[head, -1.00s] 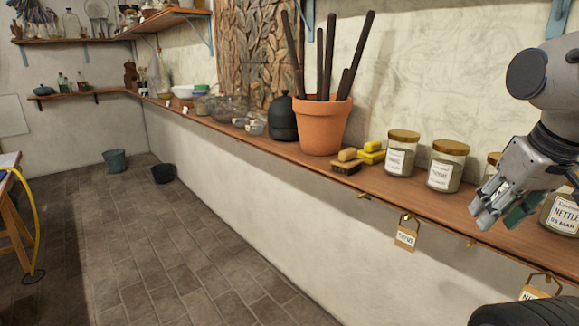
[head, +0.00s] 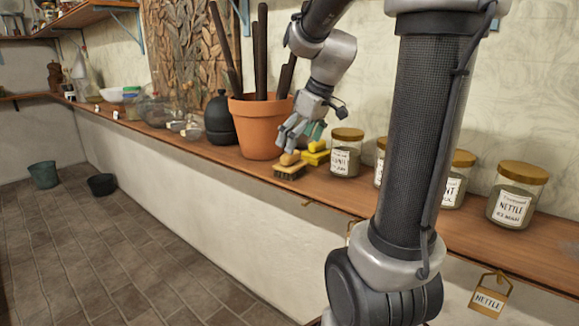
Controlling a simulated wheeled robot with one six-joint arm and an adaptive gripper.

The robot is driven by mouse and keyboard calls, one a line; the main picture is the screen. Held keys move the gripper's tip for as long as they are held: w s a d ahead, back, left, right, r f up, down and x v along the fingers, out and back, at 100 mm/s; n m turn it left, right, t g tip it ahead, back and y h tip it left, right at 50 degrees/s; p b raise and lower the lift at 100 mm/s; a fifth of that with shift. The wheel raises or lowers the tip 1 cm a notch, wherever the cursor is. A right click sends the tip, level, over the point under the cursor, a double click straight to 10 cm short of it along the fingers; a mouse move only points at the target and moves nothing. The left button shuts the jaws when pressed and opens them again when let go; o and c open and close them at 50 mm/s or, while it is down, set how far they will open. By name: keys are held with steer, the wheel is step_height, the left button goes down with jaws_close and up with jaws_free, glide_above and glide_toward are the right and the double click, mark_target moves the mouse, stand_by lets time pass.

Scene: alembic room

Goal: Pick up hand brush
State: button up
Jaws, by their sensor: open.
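The hand brush (head: 290,170) lies on the wooden shelf, bristles down, with a tan wooden top and dark bristles. It is just right of the base of the terracotta pot. My gripper (head: 290,147) is open and points down right over the brush, its fingertips at or just above the brush's top. I cannot tell whether they touch it. The fingers hide part of the brush's upper side and part of the yellow objects behind it.
Yellow sponge-like objects (head: 317,154) lie close behind the brush. The terracotta pot (head: 258,138) with dark rods stands left, and a labelled jar (head: 345,160) stands right. More jars line the shelf (head: 467,226). Buckets (head: 44,175) stand on the floor at left.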

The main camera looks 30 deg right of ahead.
mark_target(291, 161)
steer(key=shift+w+d+f, duration=0.25)
steer(key=shift+w+f, duration=0.05)
steer(key=shift+w, duration=0.25)
steer(key=shift+w+d+f, duration=0.25)
steer(key=shift+w+f, duration=0.05)
steer(key=shift+w, duration=0.25)
steer(key=x, duration=0.7)
steer(key=shift+w+d, duration=0.1)
steer(key=shift+w, duration=0.05)
steer(key=c, duration=1.1)
steer(key=shift+o, duration=0.2)
step_height(291, 161, up, 10)
steer(key=shift+r, duration=0.1)
steer(key=o, duration=0.4)
steer(key=shift+c, duration=1.2)
